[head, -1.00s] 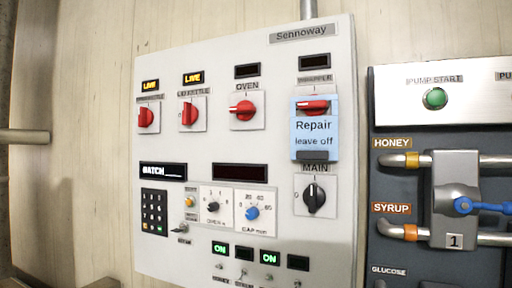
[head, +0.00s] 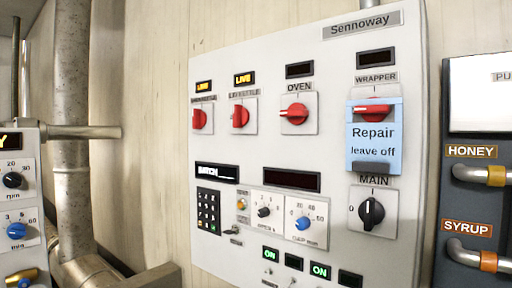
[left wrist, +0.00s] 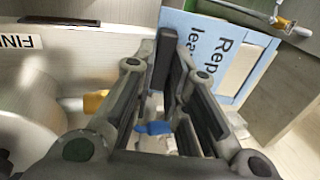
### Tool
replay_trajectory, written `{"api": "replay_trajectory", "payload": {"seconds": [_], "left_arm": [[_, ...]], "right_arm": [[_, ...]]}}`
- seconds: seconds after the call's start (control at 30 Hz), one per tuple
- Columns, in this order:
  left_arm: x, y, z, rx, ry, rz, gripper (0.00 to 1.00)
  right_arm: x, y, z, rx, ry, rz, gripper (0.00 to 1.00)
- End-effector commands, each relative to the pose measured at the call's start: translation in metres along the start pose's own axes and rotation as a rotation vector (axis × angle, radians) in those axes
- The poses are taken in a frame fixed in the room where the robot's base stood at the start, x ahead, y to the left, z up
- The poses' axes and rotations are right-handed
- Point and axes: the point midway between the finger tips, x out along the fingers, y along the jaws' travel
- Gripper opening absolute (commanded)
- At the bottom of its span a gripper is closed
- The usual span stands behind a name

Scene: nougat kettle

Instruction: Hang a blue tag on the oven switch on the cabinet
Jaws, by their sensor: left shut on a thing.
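The oven switch (head: 295,113) is a red knob on a white plate under the OVEN label, with its handle lying level. Nothing hangs on it. A light blue tag (head: 362,156) reading "Repair leave off" hangs on the red wrapper switch to its right. In the left wrist view, my left gripper (left wrist: 177,62) is shut on another blue tag (left wrist: 196,24), whose printed face shows just beyond the fingertips. The exact grip is partly hidden by the fingers. Neither gripper shows in the head view, so the held tag's distance from the oven switch cannot be told.
The white control cabinet (head: 225,72) also carries two other red switches, a black MAIN knob (head: 371,213), a keypad and small toggles. Pipes with HONEY and SYRUP labels (head: 467,229) stand at right. A vertical pipe (head: 70,120) and another panel stand at left.

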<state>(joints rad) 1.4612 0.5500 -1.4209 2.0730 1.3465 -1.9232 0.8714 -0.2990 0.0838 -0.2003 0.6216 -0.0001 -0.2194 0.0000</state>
Motion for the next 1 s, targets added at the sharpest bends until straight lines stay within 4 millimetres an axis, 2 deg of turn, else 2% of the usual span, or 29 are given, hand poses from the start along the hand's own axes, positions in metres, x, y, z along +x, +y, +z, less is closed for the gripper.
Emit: {"api": "replay_trajectory", "payload": {"seconds": [0.1, 0.23, 0.4, 0.57, 0.8, 1.0], "left_arm": [[-0.029, -0.003, -0.016, 0.138, 0.051, -0.08, 0.0], [-0.05, -0.004, -0.029, 0.278, 0.106, -0.154, 0.0], [-0.092, -0.011, -0.05, 0.507, 0.241, -0.294, 0.0], [-0.125, -0.016, -0.066, 0.698, 0.393, -0.401, 0.0], [-0.192, -0.034, -0.089, 0.971, 0.704, -0.578, 0.0], [-0.251, -0.048, -0.104, 1.126, 0.986, -0.69, 0.0]], "right_arm": [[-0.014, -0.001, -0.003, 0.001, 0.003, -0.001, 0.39], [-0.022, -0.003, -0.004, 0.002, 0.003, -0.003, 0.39], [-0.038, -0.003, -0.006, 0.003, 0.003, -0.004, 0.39], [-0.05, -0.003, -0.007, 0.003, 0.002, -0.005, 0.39], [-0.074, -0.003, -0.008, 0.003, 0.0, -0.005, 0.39], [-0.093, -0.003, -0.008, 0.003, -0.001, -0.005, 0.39]]}}
